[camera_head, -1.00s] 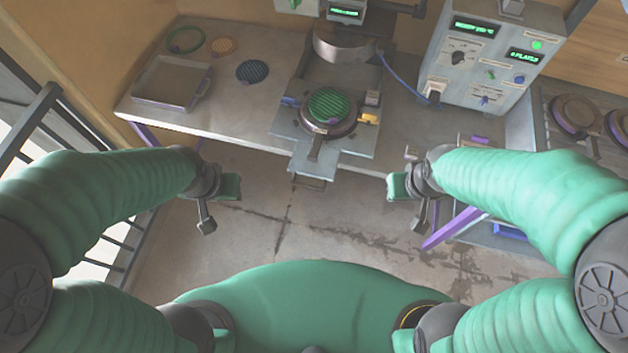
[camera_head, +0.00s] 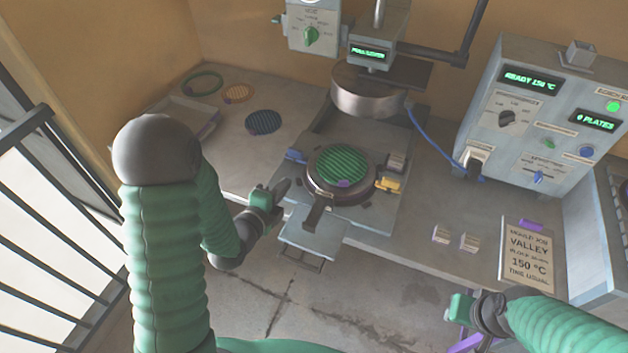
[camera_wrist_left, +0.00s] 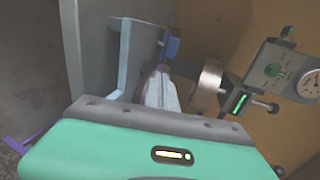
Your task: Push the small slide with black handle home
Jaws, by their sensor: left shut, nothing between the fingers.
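A small grey slide (camera_head: 313,236) sticks out from the front of the press base, with a dark bar handle (camera_head: 301,258) at its front edge. Behind it, a round mould (camera_head: 337,168) with a green ribbed top sits on the press bed, its dark handle (camera_head: 317,213) pointing forward over the slide. My left gripper (camera_head: 284,187) is shut and empty, just left of the press base and above the table's front edge. Its fingers (camera_wrist_left: 163,90) also show in the left wrist view. My right gripper (camera_head: 458,309) is low at the right, apart from the press; its fingertips are unclear.
The press head (camera_head: 369,92) stands above and behind the mould. A blue block (camera_head: 296,155) and a yellow block (camera_head: 388,184) flank the mould. A control box (camera_head: 541,120) stands right. A tray (camera_head: 190,115) and several round plates lie left. A sign (camera_head: 527,255) lies front right.

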